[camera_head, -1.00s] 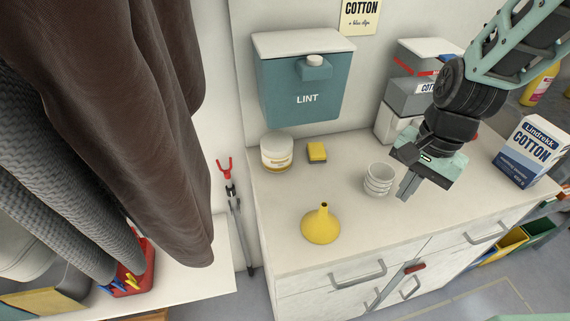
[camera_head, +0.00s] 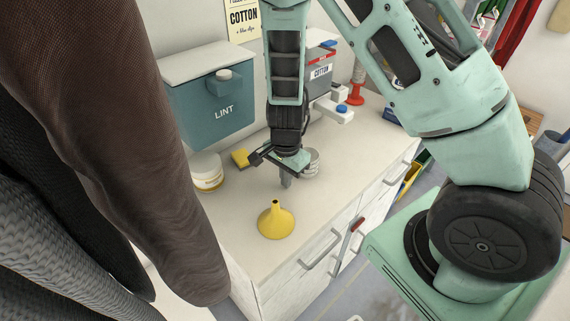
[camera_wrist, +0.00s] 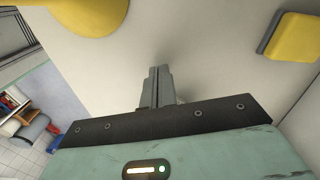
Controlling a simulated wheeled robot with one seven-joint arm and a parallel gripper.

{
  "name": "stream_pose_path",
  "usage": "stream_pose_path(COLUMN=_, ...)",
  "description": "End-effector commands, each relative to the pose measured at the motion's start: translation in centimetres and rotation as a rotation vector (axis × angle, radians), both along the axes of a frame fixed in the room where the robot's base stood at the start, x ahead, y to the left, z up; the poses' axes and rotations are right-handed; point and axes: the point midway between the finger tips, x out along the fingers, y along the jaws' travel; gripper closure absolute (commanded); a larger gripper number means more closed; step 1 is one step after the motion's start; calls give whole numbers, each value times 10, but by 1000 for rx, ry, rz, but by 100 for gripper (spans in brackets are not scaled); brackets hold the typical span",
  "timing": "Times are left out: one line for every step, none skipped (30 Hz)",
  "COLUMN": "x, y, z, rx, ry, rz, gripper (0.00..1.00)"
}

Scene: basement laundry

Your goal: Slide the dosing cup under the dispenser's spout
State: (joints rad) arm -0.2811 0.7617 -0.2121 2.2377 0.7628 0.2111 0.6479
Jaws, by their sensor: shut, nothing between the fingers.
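A white ribbed round vessel (camera_head: 312,160), which may be the dosing cup or a stack of cups, stands on the countertop, partly hidden by my gripper. My gripper (camera_head: 286,182) points down at the counter, just left of this vessel, shut and empty. In the wrist view its fingers (camera_wrist: 158,84) are together over bare counter. I cannot clearly make out a dispenser spout.
A yellow funnel (camera_head: 275,222) stands in front of my gripper. A yellow sponge (camera_head: 240,158) and a jar (camera_head: 206,172) are to the left, below the teal LINT box (camera_head: 212,100). Bare countertop (camera_head: 312,205) lies right of the funnel. Dark hanging cloth (camera_head: 110,130) fills the left.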

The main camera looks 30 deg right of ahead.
Motion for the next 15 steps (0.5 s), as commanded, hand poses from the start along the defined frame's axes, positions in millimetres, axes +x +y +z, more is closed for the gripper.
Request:
stream_pose_path(x=1, y=-5, z=-4, rx=1, ry=1, rz=-7, gripper=100)
stream_pose_path(x=3, y=-11, z=-1, rx=0, ry=0, rz=-8, gripper=100)
stream_pose_path(x=5, y=-17, z=-1, rx=0, ry=0, rz=-6, gripper=100)
stream_pose_path(x=6, y=-21, z=-1, rx=1, ry=0, rz=-6, gripper=100)
stream_pose_path(x=7, y=-24, z=-1, rx=1, ry=0, rz=-5, gripper=100)
stream_pose_path(x=8, y=-28, z=-1, rx=1, ry=0, rz=-3, gripper=100)
stream_pose_path(x=9, y=-30, z=-1, rx=1, ry=0, rz=-3, gripper=100)
stream_pose_path(x=10, y=-32, z=-1, rx=1, ry=-1, rz=-3, gripper=100)
stream_pose_path(x=11, y=-34, z=-2, rx=1, ry=-1, rz=-2, gripper=100)
stream_pose_path(x=11, y=-36, z=-2, rx=1, ry=0, rz=-1, gripper=100)
stream_pose_path(x=11, y=-37, z=-2, rx=1, ry=0, rz=0, gripper=100)
stream_pose_path(x=12, y=-37, z=-2, rx=1, ry=0, rz=1, gripper=100)
stream_pose_path(x=12, y=-38, z=-2, rx=1, ry=0, rz=1, gripper=100)
stream_pose_path(x=12, y=-38, z=-3, rx=1, ry=0, rz=1, gripper=100)
stream_pose_path(x=12, y=-38, z=-3, rx=1, ry=0, rz=1, gripper=100)
